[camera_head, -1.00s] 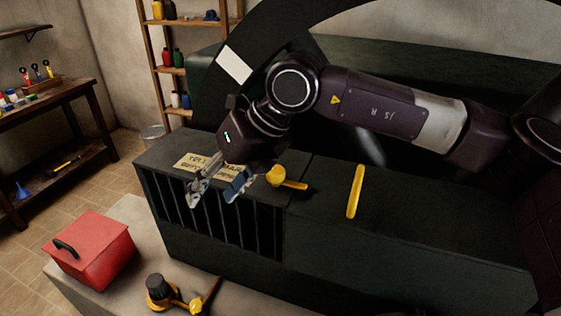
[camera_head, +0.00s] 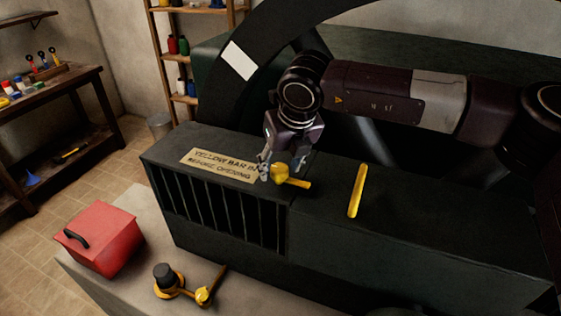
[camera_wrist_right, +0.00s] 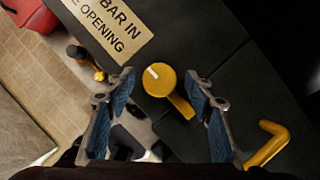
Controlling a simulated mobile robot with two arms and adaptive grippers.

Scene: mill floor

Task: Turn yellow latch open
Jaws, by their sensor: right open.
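The yellow latch (camera_head: 281,174), a round knob with a short arm pointing right, sits on top of the dark machine housing (camera_head: 330,224). In the right wrist view the latch (camera_wrist_right: 158,80) has a white mark on its knob and lies between and ahead of the fingers. My right gripper (camera_head: 284,172) is open above the latch, with a finger on either side of the knob; it also shows in the right wrist view (camera_wrist_right: 165,92). I cannot tell whether a finger touches it. My left gripper is not in view.
A yellow bar (camera_head: 357,191) lies on the housing right of the latch. A sign (camera_head: 219,165) about the yellow bar is left of it. A red box (camera_head: 101,238) and a black-and-yellow part (camera_head: 168,281) stand on the ledge in front.

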